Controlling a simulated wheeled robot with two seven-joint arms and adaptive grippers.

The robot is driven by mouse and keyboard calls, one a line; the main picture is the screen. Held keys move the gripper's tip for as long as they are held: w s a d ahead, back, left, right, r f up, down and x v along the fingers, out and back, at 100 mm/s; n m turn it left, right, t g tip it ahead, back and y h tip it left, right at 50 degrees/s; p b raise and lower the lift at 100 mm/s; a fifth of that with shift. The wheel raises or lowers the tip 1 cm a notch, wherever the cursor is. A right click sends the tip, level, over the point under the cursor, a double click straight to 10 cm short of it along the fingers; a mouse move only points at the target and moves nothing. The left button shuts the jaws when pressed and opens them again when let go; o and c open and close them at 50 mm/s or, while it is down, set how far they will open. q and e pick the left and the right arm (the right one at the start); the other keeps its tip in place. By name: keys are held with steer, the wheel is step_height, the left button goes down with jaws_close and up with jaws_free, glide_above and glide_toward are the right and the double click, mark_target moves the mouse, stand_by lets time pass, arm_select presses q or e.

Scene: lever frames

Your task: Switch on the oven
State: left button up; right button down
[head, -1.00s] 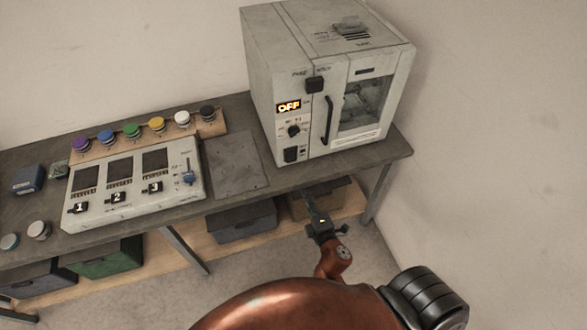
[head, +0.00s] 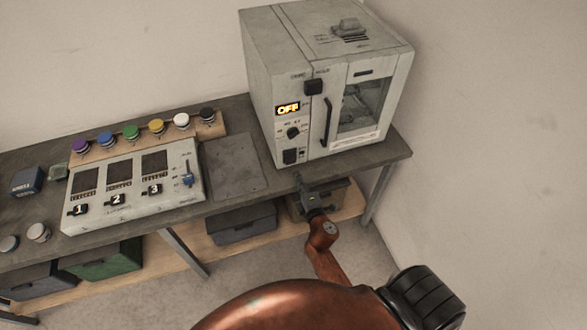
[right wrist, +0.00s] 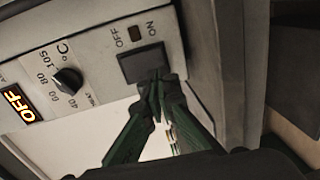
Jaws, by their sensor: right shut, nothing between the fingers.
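The oven (head: 266,60) is a grey box at the back right of the bench, with its windowed door closed. Its display (head: 288,109) reads OFF in lit orange; it also shows in the right wrist view (right wrist: 15,102). A black rocker switch (head: 290,155) is low on the front panel. In the right wrist view, the switch (right wrist: 140,64) has OFF and ON printed above it. My right gripper (head: 299,179) is shut and empty, just below the switch. In the right wrist view, its fingertips (right wrist: 159,84) overlap the switch's lower right edge; I cannot tell whether they touch. My left gripper is not in view.
A black dial (head: 293,132) sits above the switch, and the door handle (head: 328,122) is to its right. A control box (head: 130,198) with numbered switches and several coloured buttons stand left on the bench (head: 225,205). Bins are on the shelf below.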

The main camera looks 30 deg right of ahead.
mark_target(291, 163)
steer(key=shift+x, duration=2.45)
